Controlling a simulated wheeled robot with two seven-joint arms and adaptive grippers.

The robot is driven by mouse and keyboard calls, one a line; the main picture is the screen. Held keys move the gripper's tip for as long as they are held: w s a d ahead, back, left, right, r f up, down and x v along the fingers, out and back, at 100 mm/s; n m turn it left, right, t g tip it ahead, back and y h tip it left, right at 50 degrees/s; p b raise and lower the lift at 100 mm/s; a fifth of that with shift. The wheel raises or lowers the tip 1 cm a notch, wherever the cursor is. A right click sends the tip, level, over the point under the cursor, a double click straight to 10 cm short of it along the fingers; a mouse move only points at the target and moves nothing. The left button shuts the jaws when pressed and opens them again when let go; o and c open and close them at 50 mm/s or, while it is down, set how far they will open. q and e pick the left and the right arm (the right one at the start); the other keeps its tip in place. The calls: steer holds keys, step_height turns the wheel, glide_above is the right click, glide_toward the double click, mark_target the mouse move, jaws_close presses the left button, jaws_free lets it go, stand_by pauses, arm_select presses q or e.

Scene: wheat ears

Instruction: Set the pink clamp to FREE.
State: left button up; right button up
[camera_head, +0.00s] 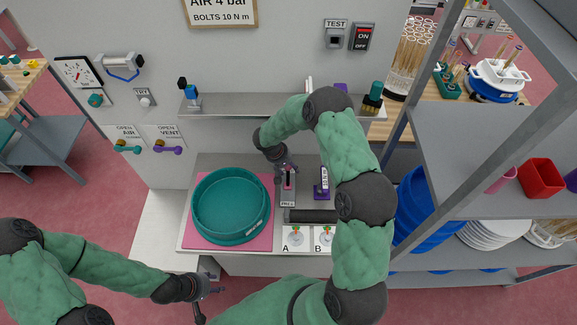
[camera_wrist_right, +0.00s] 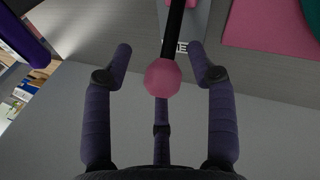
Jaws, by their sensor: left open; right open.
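The pink clamp has a round pink knob (camera_wrist_right: 165,77) on a dark lever, seen close up in the right wrist view. In the head view the clamp (camera_head: 290,183) stands on a narrow grey plate with a small label, too small to read surely. My right gripper (camera_head: 287,170) is at the clamp's far end. In the right wrist view its fingers (camera_wrist_right: 160,52) are open on either side of the knob, with visible gaps; it is not gripping it. My left gripper (camera_head: 208,298) is open and empty, low at the left, in front of the bench.
A teal round basin (camera_head: 230,206) sits on a pink mat (camera_head: 188,228) left of the clamp. A purple clamp (camera_head: 322,188) stands close to the right. A shelf (camera_head: 240,104) with small items runs behind. Switches A (camera_head: 295,238) and B (camera_head: 325,238) are in front.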

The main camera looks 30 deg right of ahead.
steer(key=shift+w+d+f, duration=0.1)
steer(key=shift+w+f, duration=0.05)
steer(key=shift+f, duration=0.25)
steer(key=shift+c, duration=0.5)
jaws_close()
